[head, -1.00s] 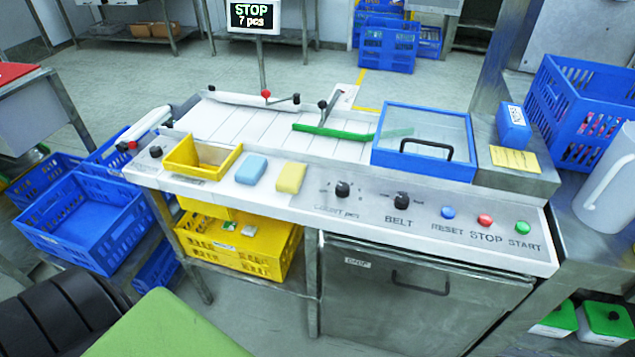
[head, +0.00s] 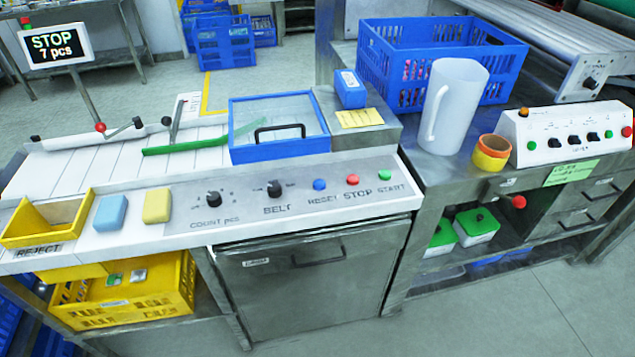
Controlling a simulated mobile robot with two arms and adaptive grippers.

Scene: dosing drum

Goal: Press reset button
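The blue reset button (head: 319,184) sits on the sloping front panel (head: 240,212) of the dosing machine, with the word RESET printed below it. To its right are the red stop button (head: 352,180) and the green start button (head: 384,175). To its left are the black belt knob (head: 274,188) and the count knob (head: 213,198). The display (head: 56,46) at the upper left reads STOP, 7 pcs. Neither of my grippers is in view.
A blue-framed clear lid (head: 279,125) with a black handle is behind the buttons. A yellow reject bin (head: 47,222) stands at the left end. A white jug (head: 455,105), blue crate (head: 440,55) and second control box (head: 565,135) are on the right. Floor in front is clear.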

